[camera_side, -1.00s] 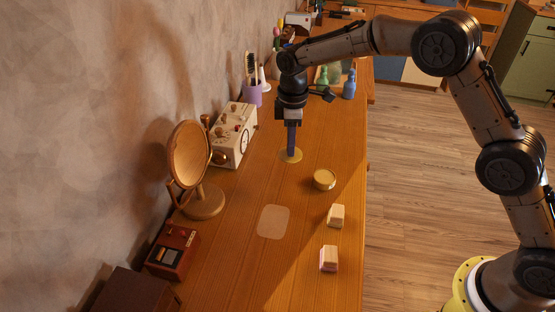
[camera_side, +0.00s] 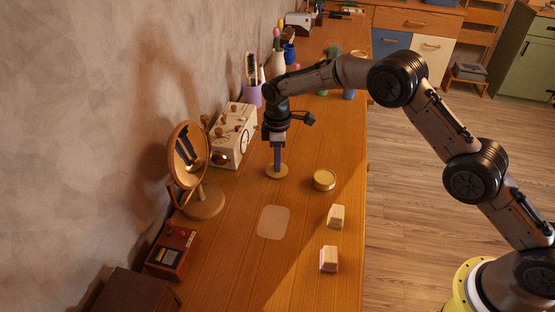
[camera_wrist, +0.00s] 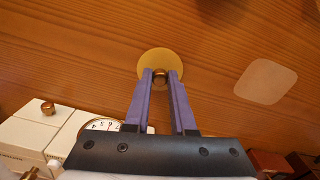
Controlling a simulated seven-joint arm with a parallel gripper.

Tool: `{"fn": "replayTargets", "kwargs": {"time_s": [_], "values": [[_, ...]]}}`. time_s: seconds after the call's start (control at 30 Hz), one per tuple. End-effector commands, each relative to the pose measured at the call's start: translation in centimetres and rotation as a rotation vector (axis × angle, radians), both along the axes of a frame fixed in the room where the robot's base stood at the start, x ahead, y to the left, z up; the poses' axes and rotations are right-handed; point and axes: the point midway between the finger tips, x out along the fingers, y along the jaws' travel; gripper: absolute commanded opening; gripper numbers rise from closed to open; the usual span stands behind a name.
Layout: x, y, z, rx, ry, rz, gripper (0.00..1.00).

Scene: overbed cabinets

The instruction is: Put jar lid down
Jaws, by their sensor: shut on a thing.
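The jar lid (camera_side: 284,173) is a round, flat, yellowish disc; in the wrist view (camera_wrist: 158,57) its small brown knob shows. My gripper (camera_side: 277,168) points down with its two purple fingers closed on the knob. In the wrist view my gripper (camera_wrist: 160,80) has a finger on each side of it. The lid looks level and close to the tabletop; I cannot tell whether it touches. A low, round, gold-sided jar (camera_side: 324,180) stands to the right. A pale rounded mat (camera_side: 273,222) lies nearer the camera, apart from the lid, and shows in the wrist view (camera_wrist: 265,82).
A white box with knobs and a dial (camera_side: 233,135) and a round wooden mirror (camera_side: 203,203) stand left of my gripper. A red box (camera_side: 172,251) is nearer. Two small pale blocks (camera_side: 336,216) (camera_side: 328,259) lie at the right. The wooden tabletop (camera_side: 240,258) around the mat is clear.

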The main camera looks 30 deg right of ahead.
Motion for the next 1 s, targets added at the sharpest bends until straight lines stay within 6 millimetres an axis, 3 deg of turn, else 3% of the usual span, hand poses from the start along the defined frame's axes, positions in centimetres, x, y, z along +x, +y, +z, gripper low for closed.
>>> {"fn": "replayTargets", "kwargs": {"time_s": [0.2, 0.23, 0.37, 0.73, 1.0], "values": [[0.0, 0.0, -0.3, 0.000, 0.000, 0.000, 0.00], [0.0, 0.0, -0.3, 0.000, -0.001, 0.000, 0.28], [0.0, 0.0, -0.3, 0.000, 0.000, 0.000, 0.52], [0.0, 0.0, 0.1, 0.000, -0.001, 0.000, 0.53], [0.1, 0.0, 4.4, 0.001, -0.006, 0.000, 0.53]]}}
